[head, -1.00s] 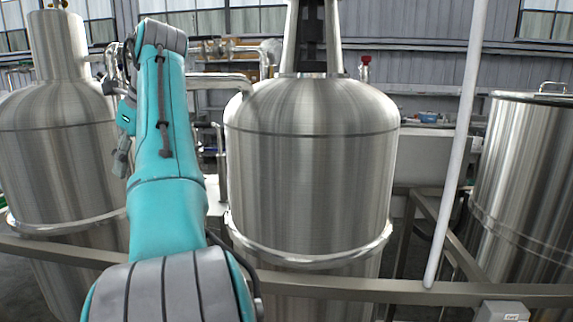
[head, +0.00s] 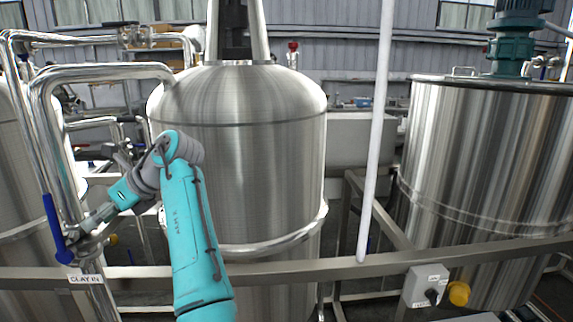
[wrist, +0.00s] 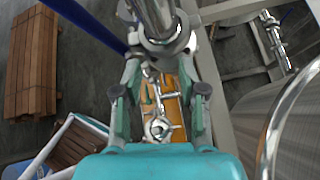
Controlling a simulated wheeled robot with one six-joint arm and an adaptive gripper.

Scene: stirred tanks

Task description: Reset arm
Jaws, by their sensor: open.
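My gripper (head: 88,234) is at the left in the head view, low beside a steel pipe with a blue-handled valve (head: 55,228). In the wrist view my gripper (wrist: 160,92) shows two separated fingers and is open. A steel pipe fitting (wrist: 162,35) lies just ahead of and between the fingers, and the blue handle (wrist: 92,22) runs off to its upper left. I cannot tell whether the fingers touch the fitting. My arm is bent, with its elbow in front of the middle tank.
A steel tank (head: 240,170) stands close behind my arm and another tank (head: 490,170) is at right. A rail (head: 330,267) crosses in front, with a white post (head: 376,140) and a grey switch box (head: 425,286). A "CLAY IN" label (head: 80,279) sits below the valve.

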